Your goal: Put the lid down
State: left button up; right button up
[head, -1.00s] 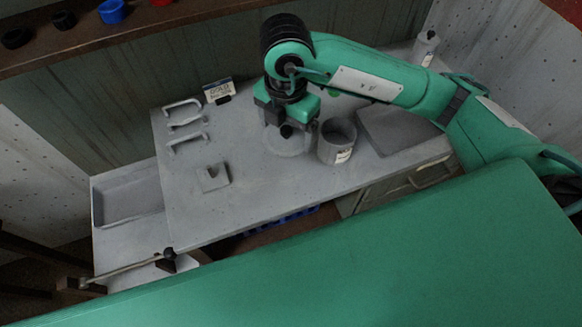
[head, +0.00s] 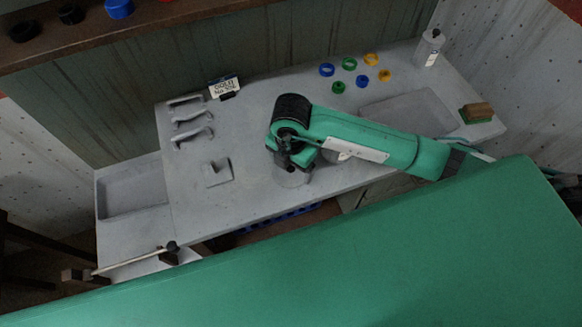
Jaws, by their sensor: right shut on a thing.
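The lid (head: 292,179) is a pale grey round disc, partly visible below my right gripper, near the front middle of the grey worktop. My right gripper (head: 291,166) is shut on it, and its fingertips are mostly hidden by the wrist from above. I cannot tell whether the lid touches the worktop. My left gripper is not in view.
Grey handles (head: 192,134), a hooked square block (head: 217,173) and a small sign (head: 223,88) are at left. Coloured rings (head: 349,64), a bottle (head: 430,46), a shallow panel (head: 408,112) and a brush (head: 477,112) are at right. The worktop (head: 250,125) is clear left of my gripper.

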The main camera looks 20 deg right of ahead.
aim_at(291, 172)
notch_tip(291, 172, down, 3)
jog(key=shift+r, duration=0.2)
jog(key=shift+f, duration=0.1)
jog(key=shift+f, duration=0.15)
jog(key=o, duration=0.8)
jog(key=shift+o, duration=0.2)
jog(key=shift+r, duration=0.2)
